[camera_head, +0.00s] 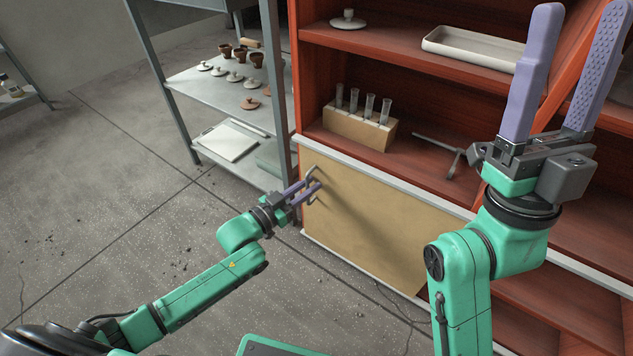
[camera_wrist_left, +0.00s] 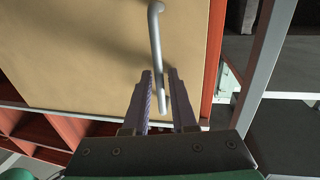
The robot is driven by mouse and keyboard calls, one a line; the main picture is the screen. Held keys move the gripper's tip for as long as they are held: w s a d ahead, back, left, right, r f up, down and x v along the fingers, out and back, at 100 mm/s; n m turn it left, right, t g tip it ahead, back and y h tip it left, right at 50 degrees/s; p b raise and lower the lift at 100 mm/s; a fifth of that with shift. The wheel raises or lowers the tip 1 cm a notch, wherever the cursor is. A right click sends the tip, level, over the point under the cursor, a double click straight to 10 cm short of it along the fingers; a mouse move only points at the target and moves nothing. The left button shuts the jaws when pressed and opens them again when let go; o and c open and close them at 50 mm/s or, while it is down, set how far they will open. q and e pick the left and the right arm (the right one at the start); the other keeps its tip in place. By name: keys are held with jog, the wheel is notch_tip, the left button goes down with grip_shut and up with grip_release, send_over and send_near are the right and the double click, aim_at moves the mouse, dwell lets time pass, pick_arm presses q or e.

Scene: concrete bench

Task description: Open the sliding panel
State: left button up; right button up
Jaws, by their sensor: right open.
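The tan sliding panel (camera_head: 365,230) covers the lower left part of the red shelf unit, and open red compartments show to its right. A grey bar handle (camera_head: 311,172) is at the panel's left end. My left gripper (camera_head: 308,186) is at this handle. In the left wrist view the panel (camera_wrist_left: 75,50) fills the upper left, and the handle (camera_wrist_left: 157,35) runs down between the fingers of the left gripper (camera_wrist_left: 160,74). Those fingers are apart, with a small gap visible beside the bar. My right gripper (camera_head: 580,50) is open, empty and raised at the right, pointing up.
A test tube rack (camera_head: 358,130) and a grey metal tool (camera_head: 445,150) stand on the shelf above the panel. A white tray (camera_head: 473,48) and a lidded dish (camera_head: 348,20) are higher up. A metal rack (camera_head: 205,80) with small pots stands left.

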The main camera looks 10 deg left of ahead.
pick_arm(q)
grip_shut()
dwell(1.4)
